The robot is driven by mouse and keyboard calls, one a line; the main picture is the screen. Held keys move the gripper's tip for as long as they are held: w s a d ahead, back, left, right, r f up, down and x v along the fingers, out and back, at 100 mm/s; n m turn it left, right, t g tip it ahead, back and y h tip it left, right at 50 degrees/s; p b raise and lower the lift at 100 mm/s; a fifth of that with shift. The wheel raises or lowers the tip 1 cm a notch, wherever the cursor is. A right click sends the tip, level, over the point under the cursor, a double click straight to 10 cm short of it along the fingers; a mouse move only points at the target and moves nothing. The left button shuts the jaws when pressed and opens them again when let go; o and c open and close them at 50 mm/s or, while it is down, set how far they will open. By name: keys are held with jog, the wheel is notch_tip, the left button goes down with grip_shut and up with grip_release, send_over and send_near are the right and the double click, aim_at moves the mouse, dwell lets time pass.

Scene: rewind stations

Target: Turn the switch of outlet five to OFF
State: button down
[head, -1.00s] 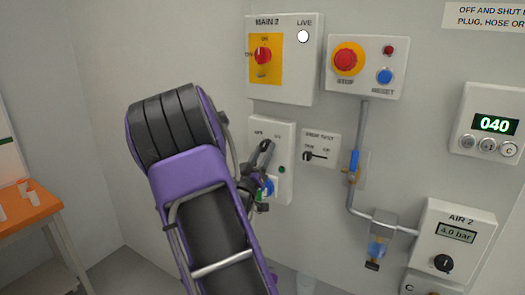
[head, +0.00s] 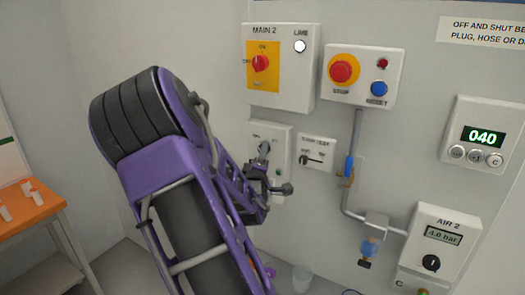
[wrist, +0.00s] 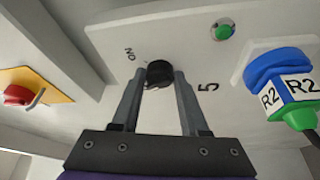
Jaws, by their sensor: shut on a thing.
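The switch of outlet five is a black round knob (wrist: 160,72) on a white panel (wrist: 112,36) in the wrist view. "ON" is printed to its left and "5" to its right. My gripper (wrist: 164,80) has its two fingers on either side of the knob, shut on it. The knob's pointer is hard to make out, so I cannot tell its setting. In the head view my gripper (head: 264,150) is at the outlet box (head: 284,135), and my wrist and arm hide the knob and the box's lower part.
A blue plug marked R2 (wrist: 280,82) sits close to the right finger, and a green light (wrist: 223,32) is above. The MAIN 2 box (head: 301,82) is above the outlet, the small switch plate (head: 318,145) to its right, the air line (head: 356,125) beyond.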

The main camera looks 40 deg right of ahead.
jog(key=shift+r+n+g+y, duration=0.1)
jog(key=shift+n+g+y, duration=0.3)
jog(key=shift+n, duration=0.9)
jog(key=shift+c, duration=2.1)
grip_release()
jog(key=shift+s, duration=0.1)
